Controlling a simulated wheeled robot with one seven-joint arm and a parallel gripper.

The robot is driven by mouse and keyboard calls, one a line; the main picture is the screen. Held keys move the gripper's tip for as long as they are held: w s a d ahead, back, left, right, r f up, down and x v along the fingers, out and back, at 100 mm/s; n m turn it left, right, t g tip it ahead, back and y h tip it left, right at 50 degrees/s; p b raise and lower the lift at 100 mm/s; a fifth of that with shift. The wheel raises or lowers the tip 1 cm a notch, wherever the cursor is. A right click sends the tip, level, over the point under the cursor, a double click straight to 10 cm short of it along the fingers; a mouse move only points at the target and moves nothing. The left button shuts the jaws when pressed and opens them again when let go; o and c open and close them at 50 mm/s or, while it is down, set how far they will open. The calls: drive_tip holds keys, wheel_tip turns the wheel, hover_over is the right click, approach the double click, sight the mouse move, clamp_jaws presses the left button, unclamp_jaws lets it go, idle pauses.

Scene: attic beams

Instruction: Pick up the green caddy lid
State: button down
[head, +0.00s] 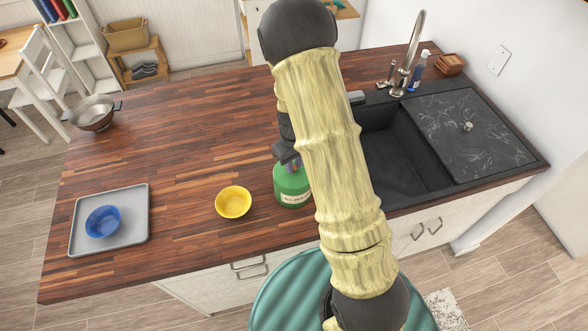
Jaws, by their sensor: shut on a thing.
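The green caddy (291,198) stands on the wooden counter near its front edge, with a pale label on its side. Its green lid (284,173) shows in part at the top; my arm and gripper hide the rest. My gripper (290,160) is at the top of the caddy, pointing down, and is shut on the lid, by a small purplish part at the top. The lid appears to be on or very close to the caddy; I cannot tell if there is a gap.
A yellow bowl (233,202) sits just left of the caddy. A grey tray (136,232) holding a blue bowl (103,222) is at front left. A metal colander (93,113) is at far left. A black sink (390,165) with a tap (407,65) lies right. The counter's middle is clear.

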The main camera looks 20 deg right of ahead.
sight(294, 166)
drive_tip(key=shift+r, duration=0.15)
wheel_tip(294, 166, up, 10)
drive_tip(key=b, duration=0.3)
drive_tip(key=shift+w+a+f, duration=0.1)
drive_tip(key=shift+a+f, duration=0.05)
drive_tip(key=shift+f, duration=0.1)
idle(0.5)
